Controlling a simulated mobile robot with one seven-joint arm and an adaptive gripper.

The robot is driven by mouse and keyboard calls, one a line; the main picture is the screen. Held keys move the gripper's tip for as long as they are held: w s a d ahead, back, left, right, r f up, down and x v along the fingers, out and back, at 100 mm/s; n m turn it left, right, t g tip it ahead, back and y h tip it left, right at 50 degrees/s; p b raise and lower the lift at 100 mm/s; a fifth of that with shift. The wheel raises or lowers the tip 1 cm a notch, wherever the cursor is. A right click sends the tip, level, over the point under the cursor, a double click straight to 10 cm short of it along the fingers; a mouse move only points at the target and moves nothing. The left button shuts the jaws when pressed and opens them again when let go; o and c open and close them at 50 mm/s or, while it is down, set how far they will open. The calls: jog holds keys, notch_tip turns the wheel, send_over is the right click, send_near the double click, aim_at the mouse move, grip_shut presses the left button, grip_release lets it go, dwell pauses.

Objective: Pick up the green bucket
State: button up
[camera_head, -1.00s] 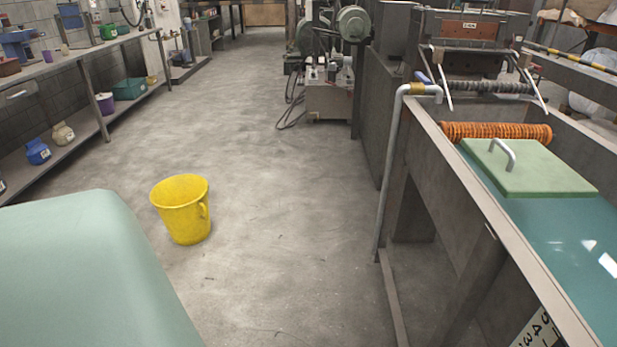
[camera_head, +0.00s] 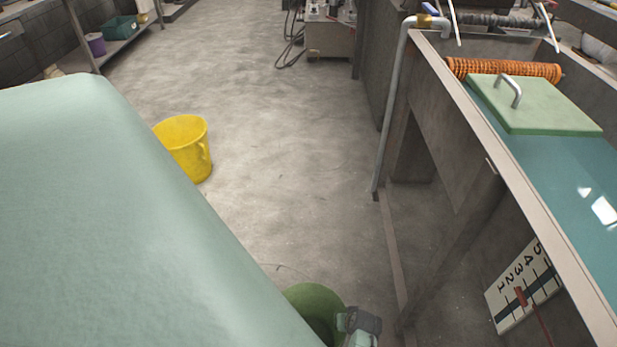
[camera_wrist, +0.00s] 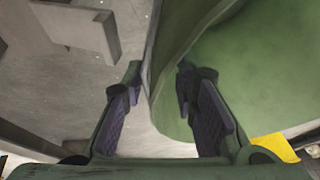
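The green bucket (camera_head: 312,298) stands on the floor at the bottom of the head view, partly hidden by my pale green arm and cut off by the frame edge. In the wrist view the bucket (camera_wrist: 265,75) fills the right half, with its wall running between my two fingers. My gripper (camera_wrist: 161,75) is open. Its right finger is on the bucket's inner side and its left finger is outside, with a gap to the wall. In the head view my gripper (camera_head: 360,325) shows only in part, at the bucket's right rim.
A yellow bucket (camera_head: 184,147) stands on the floor farther off. A long grey tank (camera_head: 490,160) with teal liquid and a green lid (camera_head: 535,105) runs along the right. A numbered scale board (camera_head: 522,290) hangs at its side. The middle floor is clear.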

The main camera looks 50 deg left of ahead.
jog(key=shift+f, duration=0.1)
grip_shut()
jog(key=shift+a, duration=0.1)
dwell(1.0)
